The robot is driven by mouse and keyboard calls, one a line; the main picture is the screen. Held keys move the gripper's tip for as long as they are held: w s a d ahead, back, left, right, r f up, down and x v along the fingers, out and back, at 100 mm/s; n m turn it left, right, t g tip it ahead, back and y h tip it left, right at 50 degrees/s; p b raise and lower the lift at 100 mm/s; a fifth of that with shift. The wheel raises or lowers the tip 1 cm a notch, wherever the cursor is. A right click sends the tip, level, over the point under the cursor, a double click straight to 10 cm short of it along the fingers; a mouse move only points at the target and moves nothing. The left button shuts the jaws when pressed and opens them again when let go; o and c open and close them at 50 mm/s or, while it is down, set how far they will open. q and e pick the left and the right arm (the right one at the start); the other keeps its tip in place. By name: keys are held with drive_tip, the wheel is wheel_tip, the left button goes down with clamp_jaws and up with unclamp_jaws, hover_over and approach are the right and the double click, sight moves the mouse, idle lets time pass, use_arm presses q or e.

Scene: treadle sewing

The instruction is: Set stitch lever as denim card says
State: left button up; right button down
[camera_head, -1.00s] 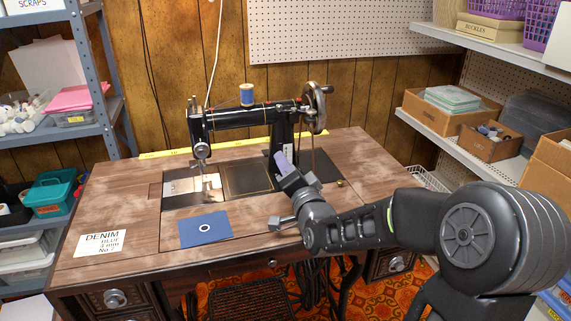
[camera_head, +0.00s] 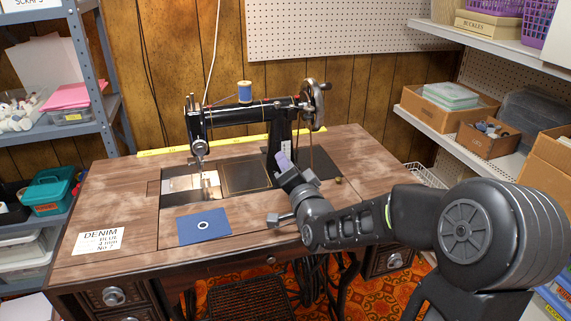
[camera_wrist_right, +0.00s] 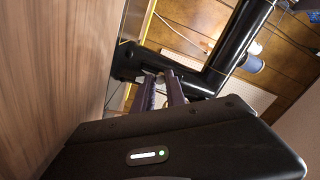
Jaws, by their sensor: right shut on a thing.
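The denim card (camera_head: 98,241) lies flat at the table's left front and reads DENIM, BLUE, 4 mm, No 2. The black sewing machine (camera_head: 236,117) stands at the back of the table. My right gripper (camera_head: 283,160) is at the base of its right pillar. In the right wrist view its two fingers (camera_wrist_right: 161,84) are close together at the machine's black body (camera_wrist_right: 196,78). They are shut on a small part, probably the stitch lever, which the fingers mostly hide. Its setting cannot be read. My left gripper is not in view.
A blue cloth square (camera_head: 204,227) with a white ring lies at the table front. A blue thread spool (camera_head: 244,91) stands on the machine. The handwheel (camera_head: 317,97) is above my right gripper. A yellow ruler (camera_head: 180,150) lies along the back edge. Shelves flank the table.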

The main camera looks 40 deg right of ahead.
idle(0.7)
drive_tip(key=shift+r+p, duration=0.35)
drive_tip(key=shift+r, duration=1.15)
drive_tip(key=c, duration=1.4)
unclamp_jaws()
drive_tip(key=shift+o, duration=0.2)
